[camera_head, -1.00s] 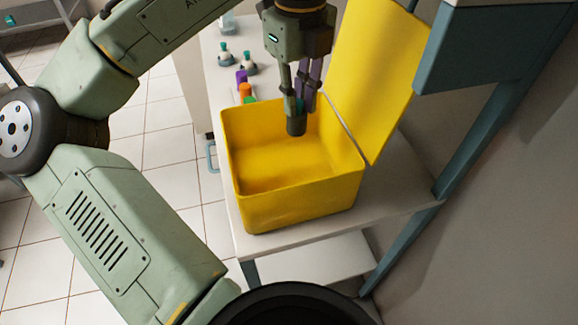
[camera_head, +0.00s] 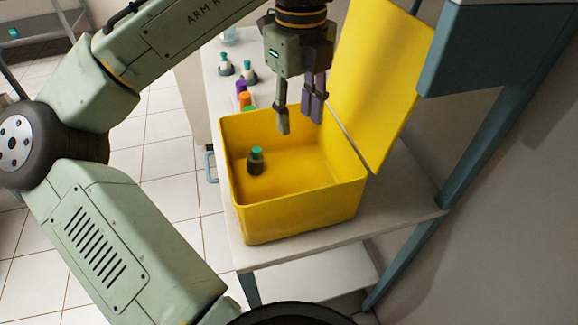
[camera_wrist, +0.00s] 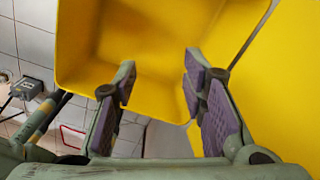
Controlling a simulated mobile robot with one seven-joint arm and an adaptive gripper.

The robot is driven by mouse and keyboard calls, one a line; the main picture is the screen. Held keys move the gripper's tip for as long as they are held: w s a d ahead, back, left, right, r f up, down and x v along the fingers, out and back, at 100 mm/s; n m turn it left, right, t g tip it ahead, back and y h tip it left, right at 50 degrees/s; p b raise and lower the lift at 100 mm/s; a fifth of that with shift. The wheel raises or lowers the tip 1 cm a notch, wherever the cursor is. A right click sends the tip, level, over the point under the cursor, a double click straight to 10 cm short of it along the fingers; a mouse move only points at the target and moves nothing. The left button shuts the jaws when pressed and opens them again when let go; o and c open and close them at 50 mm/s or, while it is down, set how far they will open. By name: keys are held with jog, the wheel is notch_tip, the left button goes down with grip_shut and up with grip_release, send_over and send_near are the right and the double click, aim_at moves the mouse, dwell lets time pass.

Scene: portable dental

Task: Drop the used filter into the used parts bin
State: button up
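The used filter (camera_head: 255,161), a small dark cylinder with a green top, stands upright on the floor of the yellow bin, towards its left side. The used parts bin (camera_head: 300,216) is an open yellow box with its lid (camera_head: 376,75) raised at the right. My gripper (camera_head: 298,122) is above the bin's back part, fingers pointing down, open and empty. In the wrist view my gripper's fingers (camera_wrist: 158,88) are spread apart with nothing between them, and the yellow bin (camera_wrist: 85,45) lies beyond. The filter cannot be made out in the wrist view.
The bin stands on a white shelf unit (camera_head: 385,214). Behind it are small green-topped parts (camera_head: 248,71) and purple, orange and green pieces (camera_head: 245,98). A blue-grey cabinet (camera_head: 478,50) and post stand close at the right. Tiled floor is open at the left.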

jog(key=shift+r, duration=0.1)
notch_tip(320, 180, up, 12)
dwell(0.5)
dwell(0.4)
